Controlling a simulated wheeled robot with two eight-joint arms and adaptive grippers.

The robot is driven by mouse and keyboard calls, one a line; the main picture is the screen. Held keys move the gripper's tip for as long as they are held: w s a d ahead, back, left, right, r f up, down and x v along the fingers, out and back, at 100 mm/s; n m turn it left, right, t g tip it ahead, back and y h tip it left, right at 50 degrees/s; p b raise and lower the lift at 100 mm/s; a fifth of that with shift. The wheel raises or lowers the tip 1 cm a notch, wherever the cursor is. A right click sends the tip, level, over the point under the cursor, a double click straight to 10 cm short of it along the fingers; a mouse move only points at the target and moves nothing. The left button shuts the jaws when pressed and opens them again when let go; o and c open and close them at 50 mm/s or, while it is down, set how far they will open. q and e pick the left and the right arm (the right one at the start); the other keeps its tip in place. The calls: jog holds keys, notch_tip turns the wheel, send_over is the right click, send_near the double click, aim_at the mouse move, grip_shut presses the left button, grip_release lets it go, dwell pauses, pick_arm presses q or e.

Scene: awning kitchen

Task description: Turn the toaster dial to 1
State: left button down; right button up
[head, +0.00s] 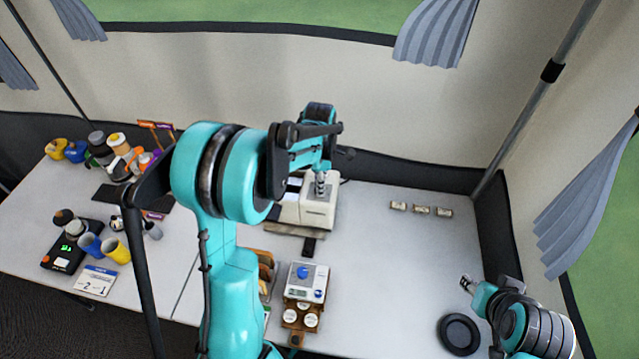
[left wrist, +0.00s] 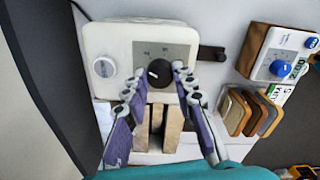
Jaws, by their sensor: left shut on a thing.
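The white toaster (head: 318,213) stands at the back of the table, below my left gripper (head: 320,188) in the head view. In the left wrist view, the toaster (left wrist: 112,45) has a grey panel with printed marks and a black round dial (left wrist: 160,73). A white round knob (left wrist: 104,67) is on its left side. My left gripper (left wrist: 156,82) has one finger on each side of the black dial and is shut on it. The dial's pointer is not clear enough to read a setting. My right gripper (head: 468,284) is far from the toaster, over the table's right side.
A wooden stand with a white scale and blue knob (head: 305,275) is in front of the toaster. A black round lid (head: 460,334) lies near my right arm. Cups, bottles and a calendar (head: 95,280) fill the left table. The right table middle is clear.

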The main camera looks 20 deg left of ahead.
pick_arm(q)
jog(key=n, duration=0.5)
jog(key=shift+n, duration=0.3)
dwell(0.4)
jog(key=c, duration=1.2)
grip_release()
notch_tip(320, 180, up, 12)
jog(key=shift+f, duration=0.1)
